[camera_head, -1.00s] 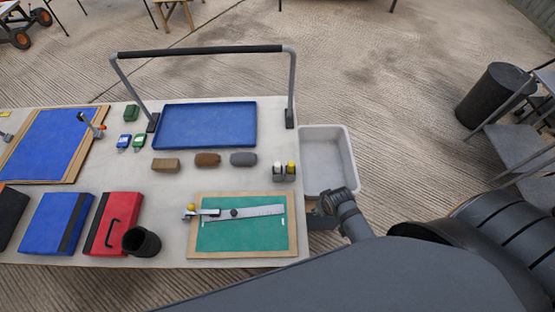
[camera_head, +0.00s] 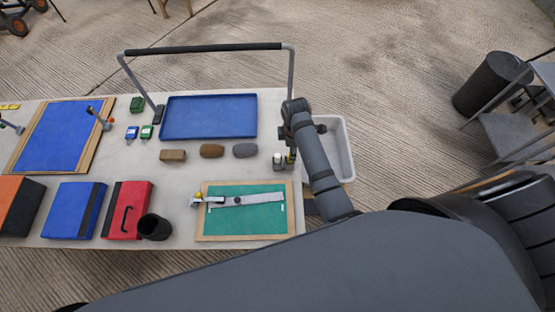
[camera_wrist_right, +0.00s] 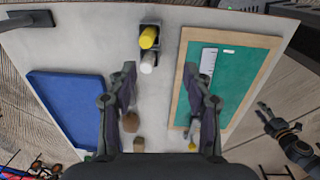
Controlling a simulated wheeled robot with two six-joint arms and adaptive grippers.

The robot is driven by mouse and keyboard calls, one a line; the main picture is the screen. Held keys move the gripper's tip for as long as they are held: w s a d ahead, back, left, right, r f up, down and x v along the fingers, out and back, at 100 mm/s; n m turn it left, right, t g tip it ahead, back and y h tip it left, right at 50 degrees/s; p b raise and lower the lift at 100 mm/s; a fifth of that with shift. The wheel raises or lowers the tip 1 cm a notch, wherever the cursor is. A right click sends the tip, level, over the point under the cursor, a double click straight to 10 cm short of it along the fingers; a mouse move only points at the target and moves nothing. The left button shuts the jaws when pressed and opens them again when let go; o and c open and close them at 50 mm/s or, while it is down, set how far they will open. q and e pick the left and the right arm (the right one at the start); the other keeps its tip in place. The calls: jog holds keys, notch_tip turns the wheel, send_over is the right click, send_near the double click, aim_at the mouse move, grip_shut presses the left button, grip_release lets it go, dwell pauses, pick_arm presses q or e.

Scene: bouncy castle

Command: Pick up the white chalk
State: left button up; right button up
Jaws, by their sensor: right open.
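A white chalk (camera_wrist_right: 147,64) stands as a short cylinder next to a yellow one (camera_wrist_right: 148,38) in a dark holder. In the head view the white chalk (camera_head: 277,160) is at the table's right side, and my right arm partly covers the yellow one. My right gripper (camera_wrist_right: 166,76) is open and empty above the table. In the wrist view the white chalk lies just ahead of its fingertips, nearer the left finger, apart from both. My left gripper (camera_wrist_right: 268,113) shows at the right of the wrist view, off the table; its opening is unclear.
A green board (camera_head: 250,222) with a ruler is in front of the chalk. A blue tray (camera_head: 210,116) under a raised bar (camera_head: 205,48) stands behind. Brown and grey blocks (camera_head: 212,151) lie to the left. A pale bin (camera_head: 343,155) is right of the table.

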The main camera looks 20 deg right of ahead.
aim_at(277, 155)
jog(key=w+a+n, duration=0.1)
jog(key=w+a+f+n, duration=0.1)
jog(key=n, duration=0.1)
jog(key=w+a+f+n, duration=0.1)
jog(key=w+a+n, duration=0.1)
jog(key=shift+g, duration=0.4)
notch_tip(277, 155, down, 3)
jog(key=b, duration=0.3)
jog(key=shift+f, duration=0.1)
jog(key=shift+w+a, duration=0.1)
jog(key=f+b, duration=0.1)
jog(key=b, duration=0.1)
jog(key=f+b, duration=0.2)
jog(key=b, duration=0.1)
jog(key=f+b, duration=0.2)
jog(key=b, duration=0.1)
jog(key=shift+w+d+f, duration=0.15)
jog(key=shift+d, duration=0.1)
jog(key=shift+r, duration=0.2)
jog(key=c, duration=1)
